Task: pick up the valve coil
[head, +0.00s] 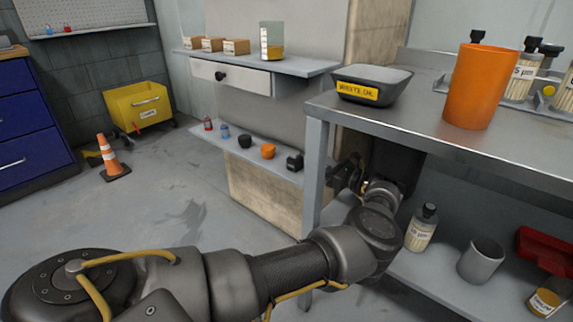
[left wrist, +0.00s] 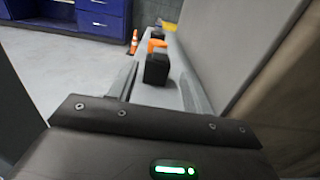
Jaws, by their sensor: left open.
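The valve coil is most likely the black blocky part (head: 295,161) at the right end of the low wall shelf; no label on it is readable. In the left wrist view the black block (left wrist: 157,68) stands upright on the shelf, framed between my fingers. My left gripper (head: 345,173) is open and empty, to the right of the block and partly hidden behind the table leg. In the left wrist view its fingers (left wrist: 159,76) point along the shelf towards the block, apparently still short of it. My right gripper is not in view.
The low shelf (head: 225,148) also holds an orange part (head: 268,151), a black round part (head: 245,141) and small red and blue items. A drawer (head: 231,76) hangs above. The steel table (head: 420,125) and its leg (head: 314,175) stand close to my arm.

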